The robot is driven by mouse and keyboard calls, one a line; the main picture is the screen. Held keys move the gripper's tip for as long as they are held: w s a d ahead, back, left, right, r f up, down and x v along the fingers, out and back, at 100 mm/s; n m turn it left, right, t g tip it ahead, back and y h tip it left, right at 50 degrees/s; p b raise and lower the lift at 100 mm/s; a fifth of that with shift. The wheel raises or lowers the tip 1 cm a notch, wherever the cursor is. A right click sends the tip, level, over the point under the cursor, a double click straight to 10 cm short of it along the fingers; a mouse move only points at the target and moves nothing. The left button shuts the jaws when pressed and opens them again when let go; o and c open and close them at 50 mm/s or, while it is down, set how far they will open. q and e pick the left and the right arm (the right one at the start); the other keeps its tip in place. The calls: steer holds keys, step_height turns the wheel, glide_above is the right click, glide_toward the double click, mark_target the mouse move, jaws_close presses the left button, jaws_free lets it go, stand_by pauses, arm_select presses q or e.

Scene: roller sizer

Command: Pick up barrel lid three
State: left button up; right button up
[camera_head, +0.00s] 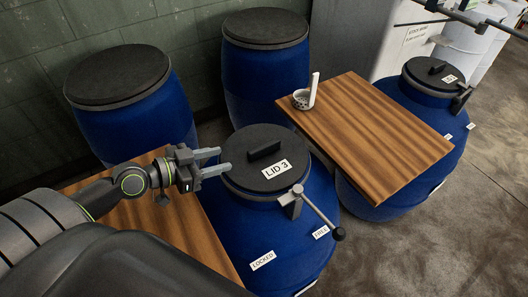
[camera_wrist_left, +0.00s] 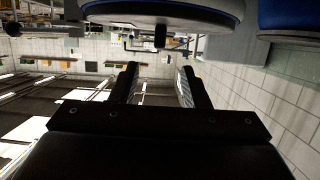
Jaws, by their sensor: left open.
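Lid 3 (camera_head: 238,176), a round dark lid with a raised bar handle (camera_head: 264,149) and a white "LID 3" label, sits on a blue barrel (camera_head: 225,225). A metal lever (camera_head: 318,212) on the barrel's rim has its knob beside the "FREE" label; a "LOCKED" label is further left. My left gripper (camera_head: 222,161) is open and empty, at the lid's left edge in the head view, fingers pointing right towards the handle. Contact with the lid cannot be told. In the left wrist view, the open fingers (camera_wrist_left: 158,78) have nothing between them. My right gripper is not seen.
Two lidded blue barrels (camera_head: 132,110) (camera_head: 262,75) stand behind. A wooden board (camera_head: 375,135) holding a spotted cup (camera_head: 301,99) lies close on the right, with another lidded barrel (camera_head: 425,110) beyond. Another wooden board (camera_head: 195,225) lies under my left arm. Floor at lower right is clear.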

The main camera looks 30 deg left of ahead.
mark_target(250, 151)
arm_select(q)
steer(key=p+x, duration=0.2)
steer(key=x, duration=0.6)
steer(key=shift+w, duration=0.1)
steer(key=shift+w+d+f, duration=0.15)
steer(key=shift+w+d, duration=0.15)
steer(key=shift+w, duration=0.1)
steer(key=shift+w+d+p, duration=0.25)
steer(key=shift+w+p, duration=0.15)
steer(key=shift+p, duration=0.2)
steer(key=p+x, duration=0.1)
steer(key=x, duration=0.2)
steer(key=shift+w+d, duration=0.1)
steer(key=shift+d, duration=0.05)
steer(key=shift+w+d+f+p, duration=0.25)
steer(key=shift+w+f+p, duration=0.05)
steer(key=shift+w, duration=0.1)
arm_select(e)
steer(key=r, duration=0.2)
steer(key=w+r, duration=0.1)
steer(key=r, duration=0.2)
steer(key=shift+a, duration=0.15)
arm_select(q)
steer(key=shift+c, duration=0.4)
jaws_close()
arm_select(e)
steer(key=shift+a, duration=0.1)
